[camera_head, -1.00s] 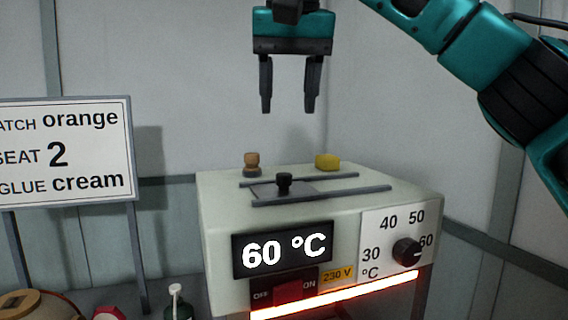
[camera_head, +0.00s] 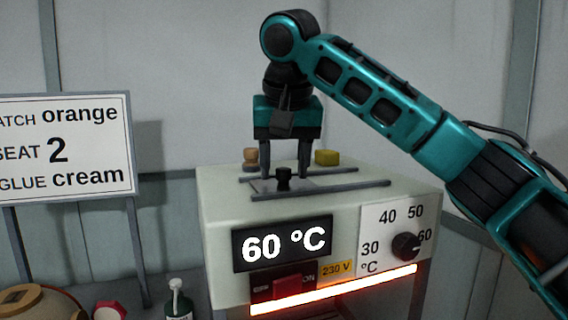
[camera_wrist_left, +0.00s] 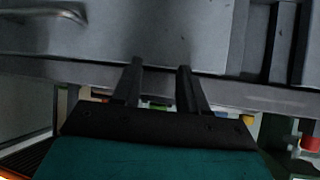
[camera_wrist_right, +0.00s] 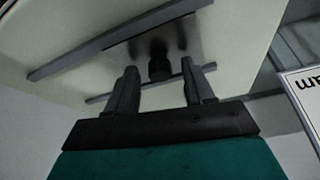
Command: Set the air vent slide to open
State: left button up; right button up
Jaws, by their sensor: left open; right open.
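The air vent slide is a grey plate (camera_head: 262,187) with a black knob (camera_head: 283,178), lying between two dark rails on top of a pale box. The plate sits toward the left part of the rails. My right gripper (camera_head: 285,174) points down over the slide, open, its fingers on either side of the knob or just behind it. In the right wrist view the knob (camera_wrist_right: 159,68) shows between and beyond the open fingers (camera_wrist_right: 160,85), with no contact visible. My left gripper (camera_wrist_left: 158,78) is open and empty, seen only in the left wrist view, by a grey surface.
The box front has a 60 °C display (camera_head: 283,244), a dial (camera_head: 405,246), a red switch (camera_head: 292,286) and a glowing strip (camera_head: 335,289). A sign (camera_head: 66,147) stands at left.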

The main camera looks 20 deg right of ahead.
jog(key=shift+f, duration=0.15)
jog(key=shift+c, duration=0.3)
grip_shut()
dwell(0.3)
